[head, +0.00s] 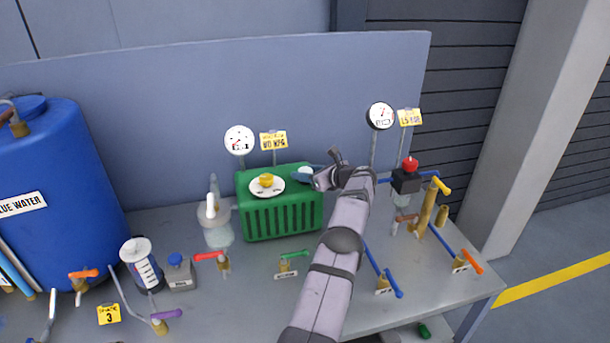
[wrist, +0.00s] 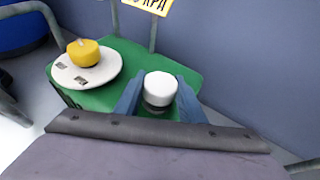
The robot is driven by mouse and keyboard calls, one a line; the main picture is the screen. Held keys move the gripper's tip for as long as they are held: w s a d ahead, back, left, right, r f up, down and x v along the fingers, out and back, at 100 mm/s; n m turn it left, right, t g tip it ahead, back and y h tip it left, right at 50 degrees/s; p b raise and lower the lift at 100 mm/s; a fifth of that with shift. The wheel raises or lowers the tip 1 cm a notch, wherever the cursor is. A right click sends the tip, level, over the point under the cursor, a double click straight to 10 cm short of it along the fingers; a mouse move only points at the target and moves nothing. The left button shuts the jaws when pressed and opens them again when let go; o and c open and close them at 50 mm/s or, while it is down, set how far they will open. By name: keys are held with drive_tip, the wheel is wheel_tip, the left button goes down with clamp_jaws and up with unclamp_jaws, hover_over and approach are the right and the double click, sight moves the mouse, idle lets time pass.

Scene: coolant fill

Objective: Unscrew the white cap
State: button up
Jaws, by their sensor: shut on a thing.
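The white cap (wrist: 160,86) sits on a dark neck at the right side of the top of the green ribbed box (wrist: 125,57). In the head view the cap (head: 305,172) is partly covered by my gripper (head: 308,178), which reaches in from the right. In the wrist view the two blue fingers of my gripper (wrist: 160,104) stand on either side of the cap and are shut on it. The cap looks upright and on its neck. I cannot tell whether it has turned.
A yellow knob (head: 266,180) on a white disc (head: 276,189) sits left of the cap on the green box. Round gauges (head: 239,140) and yellow signs (head: 273,140) stand behind, before a blue-grey panel (head: 180,110). Valves with coloured handles (head: 294,255) stand along the bench front.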

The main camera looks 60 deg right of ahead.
sight(309, 172)
drive_tip(key=shift+r, duration=0.35)
drive_tip(key=o, duration=1.3)
drive_tip(key=shift+f, duration=0.3)
drive_tip(key=shift+s, duration=0.2)
drive_tip(key=shift+b+v, duration=1.55)
drive_tip(key=shift+v, duration=1.45)
drive_tip(key=shift+s+a+r, duration=0.15)
drive_tip(key=shift+s+r, duration=0.2)
